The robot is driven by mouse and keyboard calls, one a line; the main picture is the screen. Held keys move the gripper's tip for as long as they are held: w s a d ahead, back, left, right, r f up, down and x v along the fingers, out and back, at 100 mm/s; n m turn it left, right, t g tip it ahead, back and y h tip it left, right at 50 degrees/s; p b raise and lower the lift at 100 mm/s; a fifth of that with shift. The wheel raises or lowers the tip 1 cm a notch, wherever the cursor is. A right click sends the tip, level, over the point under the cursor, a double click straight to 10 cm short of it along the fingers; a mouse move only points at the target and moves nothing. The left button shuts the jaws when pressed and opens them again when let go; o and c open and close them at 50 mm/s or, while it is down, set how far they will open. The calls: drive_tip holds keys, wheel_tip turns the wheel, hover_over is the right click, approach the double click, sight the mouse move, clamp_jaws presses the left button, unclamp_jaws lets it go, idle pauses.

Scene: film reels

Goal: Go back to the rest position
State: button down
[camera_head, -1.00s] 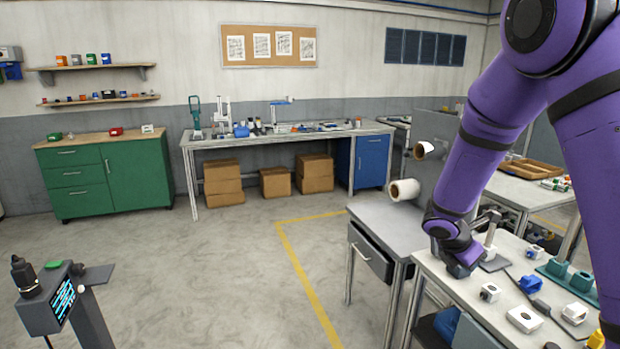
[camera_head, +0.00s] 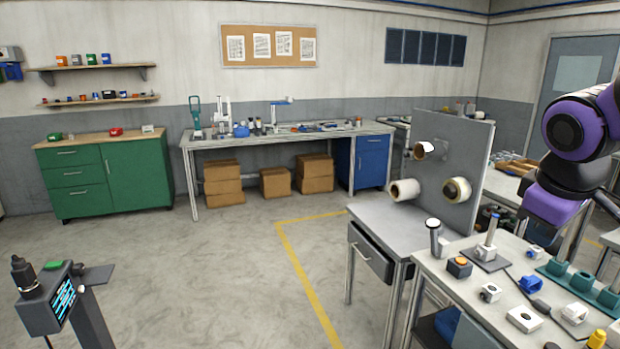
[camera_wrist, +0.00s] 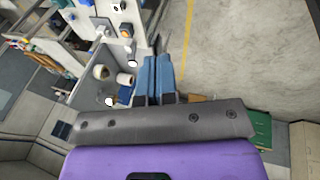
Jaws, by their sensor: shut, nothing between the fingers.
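My gripper (camera_wrist: 157,62) shows in the wrist view with its two blue-grey fingers together and nothing between them. It hangs in free air, apart from the benches below. In the head view my purple arm is folded at the right edge, and the fingers cannot be made out there. The upright grey panel (camera_head: 450,150) carries a white reel (camera_head: 404,190), a cream reel (camera_head: 457,190) and a smaller brown-and-white roll (camera_head: 424,150). Reels also show in the wrist view, left of the fingers.
The right workbench (camera_head: 470,250) holds a post on a dark base (camera_head: 489,240), an orange-topped button box (camera_head: 459,267), white blocks and a green holder (camera_head: 580,285). A grey drawer table (camera_head: 380,222) stands beside it.

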drive_tip(key=s+a+r+m+t+y, duration=0.1)
drive_tip(key=s+a+r+m+y, duration=0.1)
drive_tip(key=s, duration=0.8)
drive_tip(key=a+r+m, duration=0.1)
drive_tip(key=a+m, duration=0.1)
drive_tip(key=m, duration=0.1)
drive_tip(key=shift+r+t, duration=0.15)
drive_tip(key=shift+t, duration=0.15)
drive_tip(key=shift+d+m, duration=0.1)
drive_tip(key=shift+m, duration=0.2)
